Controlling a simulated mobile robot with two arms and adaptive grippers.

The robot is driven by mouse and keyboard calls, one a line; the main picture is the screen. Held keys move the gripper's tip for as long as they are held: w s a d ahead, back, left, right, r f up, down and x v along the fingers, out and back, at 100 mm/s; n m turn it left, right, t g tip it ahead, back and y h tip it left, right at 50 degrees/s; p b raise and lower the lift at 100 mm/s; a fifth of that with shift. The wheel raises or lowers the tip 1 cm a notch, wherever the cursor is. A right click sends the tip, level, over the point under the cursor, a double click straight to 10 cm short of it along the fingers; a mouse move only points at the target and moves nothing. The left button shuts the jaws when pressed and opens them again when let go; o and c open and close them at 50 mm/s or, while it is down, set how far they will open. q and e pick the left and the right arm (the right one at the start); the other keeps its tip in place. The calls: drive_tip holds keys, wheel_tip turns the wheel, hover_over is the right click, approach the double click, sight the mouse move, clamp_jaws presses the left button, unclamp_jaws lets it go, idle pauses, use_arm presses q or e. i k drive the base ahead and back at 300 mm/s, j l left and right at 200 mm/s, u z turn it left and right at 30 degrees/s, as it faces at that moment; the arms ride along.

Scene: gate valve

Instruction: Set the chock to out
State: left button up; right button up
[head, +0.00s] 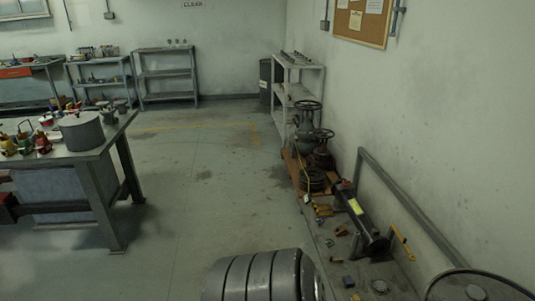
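I cannot tell for certain which thing is the chock. Gate valves with dark handwheels (307,106) stand behind, on an orange base by the right wall. Neither of my grippers is in view.
A round lid-like top (475,288) fills the bottom right corner. A workbench (95,150) with a grey pot and coloured valves stands left. Shelves line the back. The middle floor is clear.

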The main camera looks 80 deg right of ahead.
sight(340, 231)
drive_tip(key=z, duration=3.4)
drive_tip(key=i, duration=0.1)
